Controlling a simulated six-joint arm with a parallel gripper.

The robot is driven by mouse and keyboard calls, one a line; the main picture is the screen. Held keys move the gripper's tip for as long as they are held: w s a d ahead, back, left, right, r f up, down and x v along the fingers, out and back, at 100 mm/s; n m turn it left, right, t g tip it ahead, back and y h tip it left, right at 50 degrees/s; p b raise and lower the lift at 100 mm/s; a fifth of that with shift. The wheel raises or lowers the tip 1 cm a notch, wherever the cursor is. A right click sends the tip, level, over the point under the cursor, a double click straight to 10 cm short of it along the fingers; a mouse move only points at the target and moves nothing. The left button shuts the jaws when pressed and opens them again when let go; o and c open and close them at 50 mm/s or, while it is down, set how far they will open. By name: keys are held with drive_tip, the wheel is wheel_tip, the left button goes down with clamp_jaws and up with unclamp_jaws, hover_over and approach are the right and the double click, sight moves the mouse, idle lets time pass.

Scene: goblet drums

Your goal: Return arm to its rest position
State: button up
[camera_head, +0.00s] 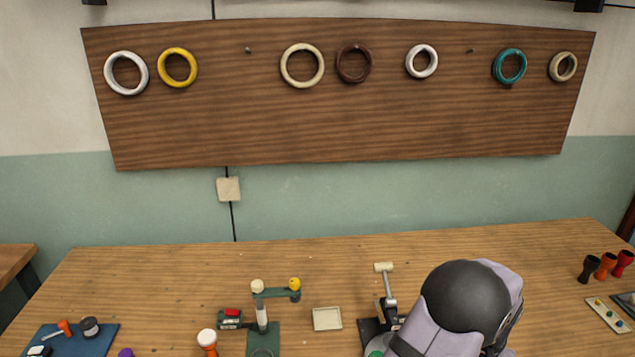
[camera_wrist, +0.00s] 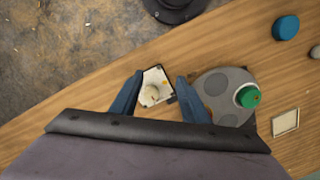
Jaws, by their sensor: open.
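My gripper (camera_wrist: 160,76) shows in the wrist view as two blue fingers set apart, with nothing seen gripped between them. A small white tray-like piece with a cream round knob (camera_wrist: 151,94) shows in the gap, beyond the fingers; I cannot tell how far below it lies. In the head view my arm (camera_head: 465,300) fills the lower right of the table, and its fingers are hidden there. Goblet-shaped drums stand at the table's right: black (camera_head: 589,269), orange (camera_head: 606,265) and red (camera_head: 623,263). An orange drum with a white top (camera_head: 207,341) stands at the front left.
A green button (camera_wrist: 248,97) on a grey base is right of my fingers. A green stand (camera_head: 262,318) with small balls, a shallow tray (camera_head: 327,319) and a hammer-like upright (camera_head: 387,284) stand left of my arm. The table's back is clear. A ring board (camera_head: 340,120) hangs behind.

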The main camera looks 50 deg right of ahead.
drive_tip(key=w+a, duration=0.1)
drive_tip(key=a, duration=0.1)
drive_tip(key=w+a+f+m, duration=0.1)
drive_tip(key=a, duration=0.2)
drive_tip(key=w+a+m+y, duration=0.1)
drive_tip(key=a, duration=0.1)
drive_tip(key=shift+a+f, duration=0.15)
drive_tip(key=w+a+n, duration=0.1)
drive_tip(key=w+a, duration=0.2)
drive_tip(key=w+a+r+n, duration=0.1)
drive_tip(key=w+a, duration=0.3)
drive_tip(key=w+a+r+n+g, duration=0.1)
drive_tip(key=w+a, duration=0.3)
drive_tip(key=shift+w+n, duration=0.25)
drive_tip(key=shift+n, duration=0.05)
drive_tip(key=w+a+r+n, duration=0.2)
drive_tip(key=w+a+n, duration=0.2)
drive_tip(key=a, duration=0.3)
drive_tip(key=w+a+r+n+h, duration=0.1)
drive_tip(key=w+a+r+n, duration=0.1)
drive_tip(key=w+a+n, duration=0.3)
drive_tip(key=w+a+r+n, duration=0.2)
drive_tip(key=w+a+n, duration=0.3)
drive_tip(key=a, duration=0.6)
drive_tip(key=shift+t+h, duration=0.4)
